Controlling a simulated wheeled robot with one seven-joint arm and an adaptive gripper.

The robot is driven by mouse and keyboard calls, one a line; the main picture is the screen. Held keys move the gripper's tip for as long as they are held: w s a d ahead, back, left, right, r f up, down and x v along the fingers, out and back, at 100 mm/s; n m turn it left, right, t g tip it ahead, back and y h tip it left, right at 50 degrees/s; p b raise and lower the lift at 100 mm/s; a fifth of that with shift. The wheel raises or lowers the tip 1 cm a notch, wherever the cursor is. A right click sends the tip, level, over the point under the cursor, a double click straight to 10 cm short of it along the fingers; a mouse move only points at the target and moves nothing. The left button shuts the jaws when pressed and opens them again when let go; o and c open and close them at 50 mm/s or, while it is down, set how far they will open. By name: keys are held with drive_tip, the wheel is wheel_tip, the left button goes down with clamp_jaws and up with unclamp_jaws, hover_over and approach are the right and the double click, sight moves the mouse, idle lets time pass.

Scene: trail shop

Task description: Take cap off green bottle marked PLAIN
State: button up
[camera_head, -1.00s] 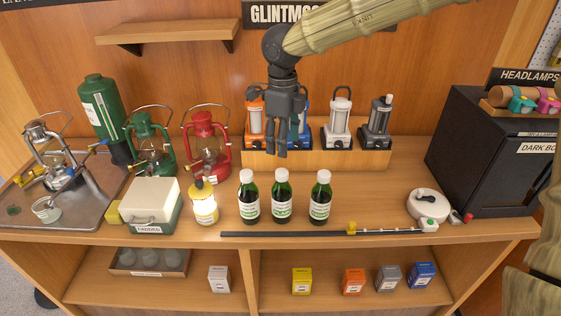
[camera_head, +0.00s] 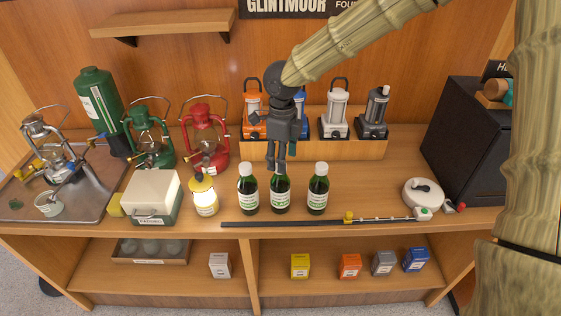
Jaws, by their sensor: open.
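Three green bottles with white labels stand upright in a row near the counter's front edge: the left bottle (camera_head: 248,197), the middle bottle (camera_head: 280,199) and the right bottle (camera_head: 317,197). White caps show on the left and right bottles. The label print is too small to read, so I cannot tell which is marked PLAIN. My gripper (camera_head: 275,166) points down, open, with its fingertips at the top of the middle bottle. They largely hide that bottle's cap, and I cannot tell whether they touch it.
A long dark rod (camera_head: 290,224) lies along the front edge. A wooden stand (camera_head: 350,149) with several lamps is behind. A round white device (camera_head: 423,193) and dark box (camera_head: 463,140) are right.

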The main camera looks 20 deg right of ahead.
drive_tip(key=shift+w+f, duration=0.1)
drive_tip(key=shift+f, duration=0.8)
drive_tip(key=c, duration=0.8)
drive_tip(key=shift+o, duration=0.2)
drive_tip(key=shift+r, duration=0.1)
